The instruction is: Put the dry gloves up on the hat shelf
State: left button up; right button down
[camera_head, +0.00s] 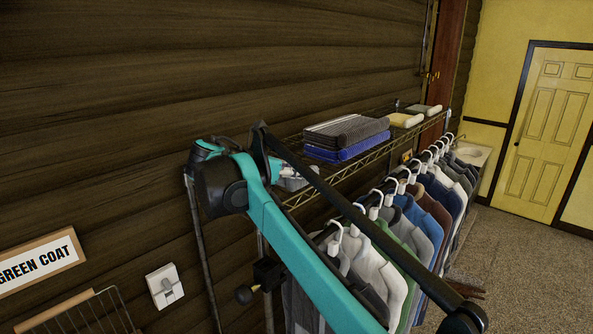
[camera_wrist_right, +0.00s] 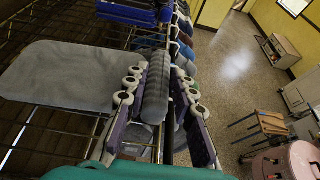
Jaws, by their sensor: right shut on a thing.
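My right gripper (camera_wrist_right: 159,74) is shut on a grey, ribbed cloth piece (camera_wrist_right: 154,100), which looks like the gloves. A flat, rounded grey piece (camera_wrist_right: 65,75) lies beside the left finger over the wires of the hat shelf (camera_wrist_right: 40,138); I cannot tell whether it joins the held piece. In the head view, a bit of the grey gloves (camera_head: 297,180) shows at the near end of the wire hat shelf (camera_head: 352,166), partly hidden by my right arm. I cannot tell whether they rest on the wires. My left gripper is not in view.
Folded grey (camera_head: 345,131) and blue (camera_head: 347,149) cloths lie farther along the shelf, with pale items (camera_head: 406,120) beyond. Several garments (camera_head: 420,215) hang below on white hangers. A plank wall (camera_head: 200,60) stands behind. Open floor (camera_head: 530,270) lies to the right.

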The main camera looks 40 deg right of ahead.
jog(key=shift+w+f, duration=0.1)
jog(key=shift+f, duration=0.1)
jog(key=c, duration=1.2)
grip_release()
jog(key=shift+a+r, duration=0.2)
jog(key=shift+a, duration=0.3)
jog(key=v, duration=1.1)
